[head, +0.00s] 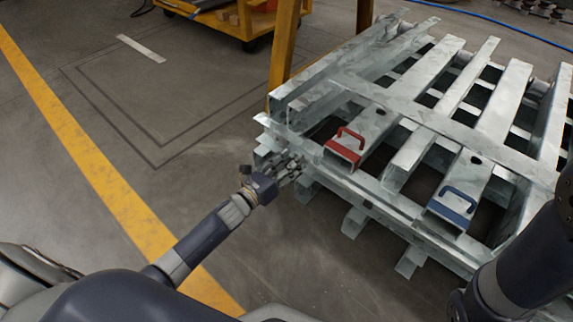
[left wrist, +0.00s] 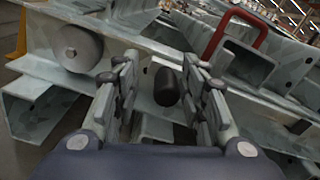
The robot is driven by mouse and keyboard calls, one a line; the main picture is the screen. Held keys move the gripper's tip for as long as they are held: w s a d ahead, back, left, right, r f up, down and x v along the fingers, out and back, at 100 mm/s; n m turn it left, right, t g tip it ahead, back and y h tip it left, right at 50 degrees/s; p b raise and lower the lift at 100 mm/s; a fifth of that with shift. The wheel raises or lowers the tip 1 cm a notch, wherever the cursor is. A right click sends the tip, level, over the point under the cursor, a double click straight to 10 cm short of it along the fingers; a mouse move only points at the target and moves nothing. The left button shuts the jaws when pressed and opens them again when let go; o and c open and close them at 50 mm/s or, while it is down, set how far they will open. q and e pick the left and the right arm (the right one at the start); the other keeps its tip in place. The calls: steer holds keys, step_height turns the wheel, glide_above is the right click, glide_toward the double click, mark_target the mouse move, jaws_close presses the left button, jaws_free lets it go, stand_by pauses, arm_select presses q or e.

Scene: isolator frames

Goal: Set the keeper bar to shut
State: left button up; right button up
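My left gripper (head: 289,170) is at the near left corner of the galvanised steel frame (head: 437,136). In the left wrist view its fingers (left wrist: 163,90) are apart. A dark rounded knob (left wrist: 167,87) shows between them, with gaps at both sides; it looks like a grip end, but I cannot tell whether it belongs to the keeper bar. The keeper bar cannot be clearly picked out, and its setting cannot be read. A red handle (head: 350,136) stands on one beam end and a blue handle (head: 459,195) on another. My right gripper is out of view.
A grey round end (left wrist: 77,48) sticks out left of the fingers. A yellow post (head: 285,42) stands behind the frame's left corner, and a yellow cart (head: 232,24) is farther back. The floor left of the frame is clear, with a yellow line (head: 95,165).

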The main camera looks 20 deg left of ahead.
arm_select(q)
steer(key=v, duration=1.2)
steer(key=shift+r, duration=0.15)
